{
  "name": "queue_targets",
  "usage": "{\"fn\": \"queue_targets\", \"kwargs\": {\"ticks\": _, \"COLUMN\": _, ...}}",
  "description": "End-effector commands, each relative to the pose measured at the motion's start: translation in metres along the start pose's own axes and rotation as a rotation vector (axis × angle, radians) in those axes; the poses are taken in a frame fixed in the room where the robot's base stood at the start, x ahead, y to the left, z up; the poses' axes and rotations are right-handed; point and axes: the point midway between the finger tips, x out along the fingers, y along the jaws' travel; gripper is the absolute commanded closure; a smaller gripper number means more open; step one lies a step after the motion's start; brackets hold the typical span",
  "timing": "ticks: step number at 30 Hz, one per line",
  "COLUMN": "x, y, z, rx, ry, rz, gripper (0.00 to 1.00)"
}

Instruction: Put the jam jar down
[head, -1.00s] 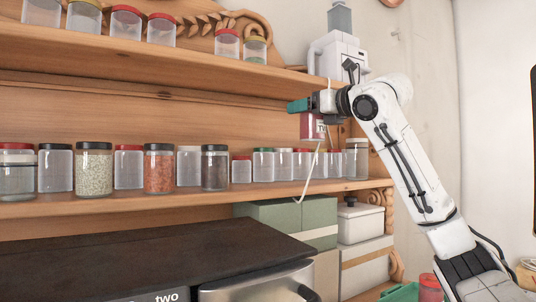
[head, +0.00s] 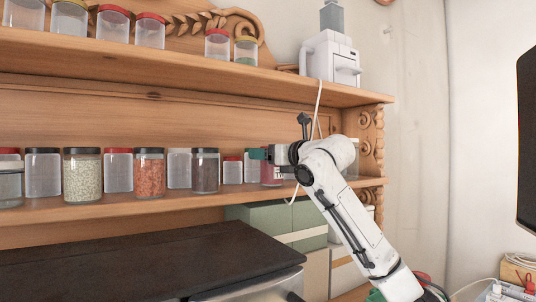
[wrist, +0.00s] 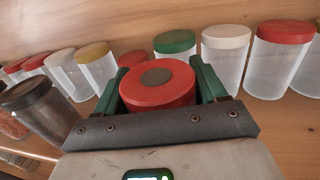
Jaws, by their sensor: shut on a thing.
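The jam jar (head: 270,172) has dark red contents and a pale label. It is upright at the middle shelf, among the row of jars, mostly hidden behind my gripper in the head view. In the wrist view its red lid (wrist: 158,82), with a dark round centre, sits between the two green fingers. My gripper (head: 262,154) is shut on the jar near its top. The jar's base is near the shelf surface (head: 130,206); I cannot tell whether it touches.
A dark-lidded jar (head: 205,171) stands left of the jam jar. Behind it in the wrist view are a green-lidded jar (wrist: 175,43) and a white-lidded jar (wrist: 225,50). The upper shelf (head: 160,62) is above. Green boxes (head: 268,218) sit below.

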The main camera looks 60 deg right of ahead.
Motion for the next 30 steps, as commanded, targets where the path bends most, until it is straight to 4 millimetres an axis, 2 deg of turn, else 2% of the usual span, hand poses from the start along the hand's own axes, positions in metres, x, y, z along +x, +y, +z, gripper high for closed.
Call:
{"fn": "queue_targets", "kwargs": {"ticks": 12, "x": -0.0006, "y": 0.0000, "z": -0.0046, "rx": -0.001, "ry": -0.002, "rz": 0.000, "gripper": 0.83}}
{"fn": "queue_targets", "kwargs": {"ticks": 13, "x": -0.0002, "y": 0.0000, "z": -0.0047, "rx": 0.000, "ry": 0.000, "rz": 0.000, "gripper": 0.27}}
{"fn": "queue_targets", "kwargs": {"ticks": 21, "x": -0.0001, "y": -0.0001, "z": -0.0042, "rx": 0.000, "ry": 0.000, "rz": 0.000, "gripper": 0.04}}
{"fn": "queue_targets", "kwargs": {"ticks": 30, "x": -0.0002, "y": 0.0000, "z": 0.0007, "rx": 0.000, "ry": 0.000, "rz": 0.000, "gripper": 0.04}}
